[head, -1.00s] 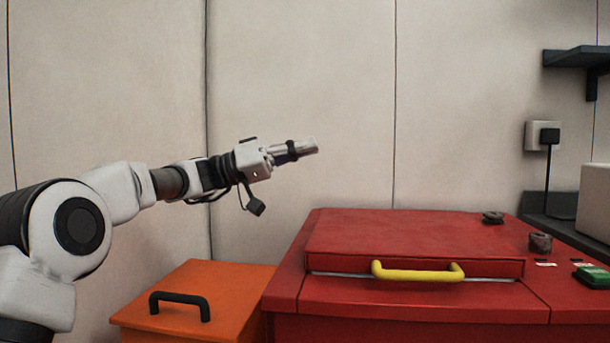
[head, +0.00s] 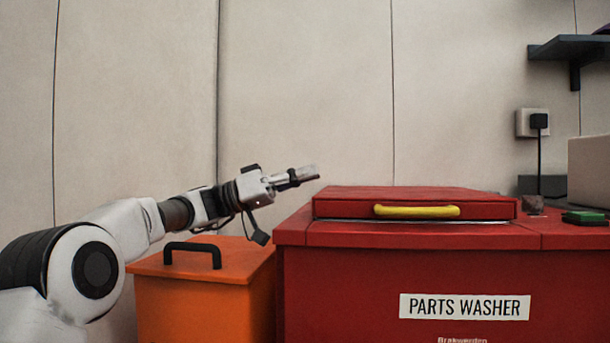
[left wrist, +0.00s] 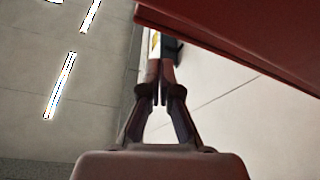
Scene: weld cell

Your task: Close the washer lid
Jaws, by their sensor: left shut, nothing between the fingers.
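The red parts washer (head: 360,280) stands right of centre in the head view, with a "PARTS WASHER" label on its front. Its red lid (head: 350,205) lies flat or nearly flat on top, with a yellow handle (head: 416,211) along its front edge. A thin pale strip shows under the lid's front edge; I cannot tell if the lid is fully seated. My left gripper (head: 308,173) is shut and empty, just above and left of the lid's left end. In the left wrist view its fingers (left wrist: 160,95) are together, and a dark red surface (left wrist: 250,40) crosses the upper right. My right gripper is out of view.
An orange bin (head: 200,300) with a black handle stands left of the washer, below my left arm. A green item (head: 584,217) sits at the washer's right end. A dark shelf (head: 570,47) and a socket (head: 531,122) are on the back wall.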

